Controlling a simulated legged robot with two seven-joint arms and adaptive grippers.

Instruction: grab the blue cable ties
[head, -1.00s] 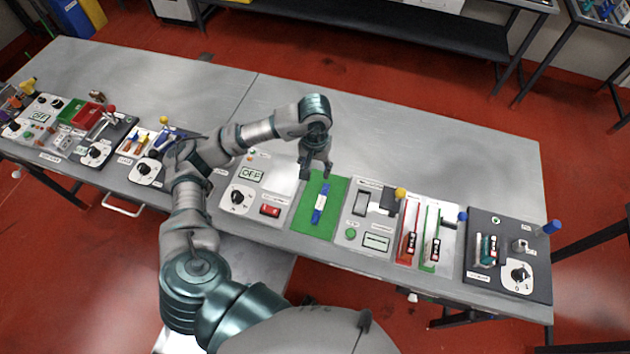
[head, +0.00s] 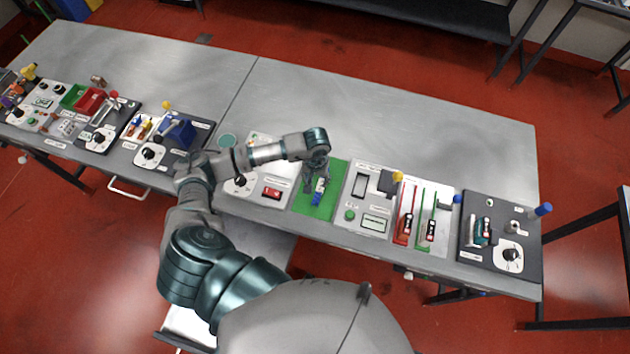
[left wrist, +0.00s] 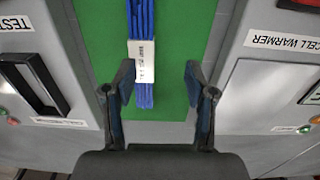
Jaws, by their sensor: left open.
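The blue cable ties (head: 318,195) lie as a bundle on a green mat (head: 327,209) on the table. In the left wrist view the bundle (left wrist: 141,97) has a white printed label band around it, and the green mat (left wrist: 183,60) shows on both sides. My left gripper (head: 317,184) is over the mat. In the head view the gripper hides part of the bundle. My right gripper does not show.
A panel with a red switch (head: 271,193) stands left of the mat, and a white panel (head: 351,213) stands right of it. Further right are a panel with red and green tools (head: 427,226) and a dark panel (head: 482,261). The table's back half (head: 420,140) is clear.

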